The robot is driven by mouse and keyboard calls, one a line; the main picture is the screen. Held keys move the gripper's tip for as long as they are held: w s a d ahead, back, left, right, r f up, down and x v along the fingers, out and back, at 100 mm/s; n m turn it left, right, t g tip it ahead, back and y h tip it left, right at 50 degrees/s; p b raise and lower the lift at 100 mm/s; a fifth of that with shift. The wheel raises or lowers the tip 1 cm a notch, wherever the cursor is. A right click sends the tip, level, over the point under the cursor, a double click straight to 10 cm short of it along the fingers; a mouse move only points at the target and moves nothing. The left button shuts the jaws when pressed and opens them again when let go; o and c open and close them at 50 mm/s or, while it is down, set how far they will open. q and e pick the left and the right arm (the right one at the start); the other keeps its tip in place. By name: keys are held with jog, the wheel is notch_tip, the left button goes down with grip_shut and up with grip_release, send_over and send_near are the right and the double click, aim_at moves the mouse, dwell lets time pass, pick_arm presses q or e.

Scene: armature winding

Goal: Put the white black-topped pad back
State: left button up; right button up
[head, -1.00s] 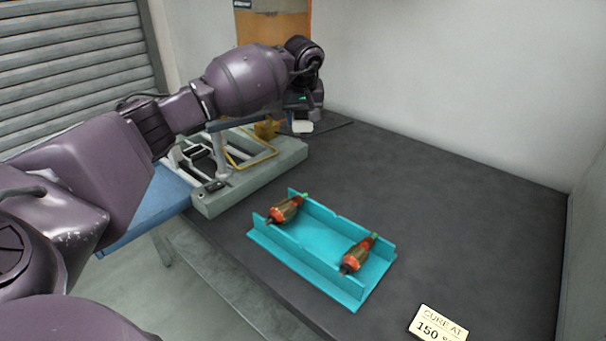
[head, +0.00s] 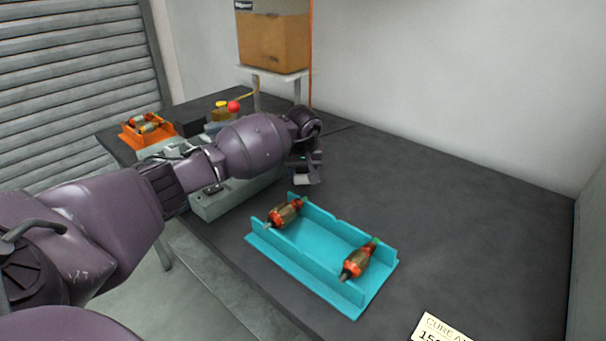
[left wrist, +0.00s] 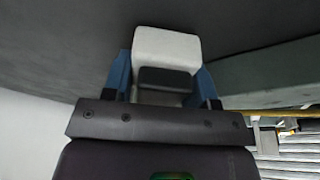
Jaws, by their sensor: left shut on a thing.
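The white black-topped pad (left wrist: 166,48) sits between the blue fingers of my left gripper (left wrist: 160,80) in the left wrist view. The gripper is shut on it. Its white body and a dark face show, and the fingers cover its sides. In the head view my left gripper (head: 306,168) is at the right end of the grey machine, above the dark table, with part of the pale pad (head: 304,179) showing below it. I cannot tell whether the pad touches the table. My right gripper is not in view.
A turquoise tray (head: 290,262) holds two red-and-brown armatures in front of my left gripper. The grey machine (head: 215,203) lies under my left arm. An orange holder (head: 133,138) and a red button (head: 233,106) are behind. The table's right side is clear, apart from a sign (head: 436,330).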

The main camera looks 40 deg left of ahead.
pick_arm(q)
jog(key=shift+f, duration=0.7)
jog(key=shift+f, duration=0.2)
jog(key=o, duration=0.9)
jog(key=shift+r, duration=0.1)
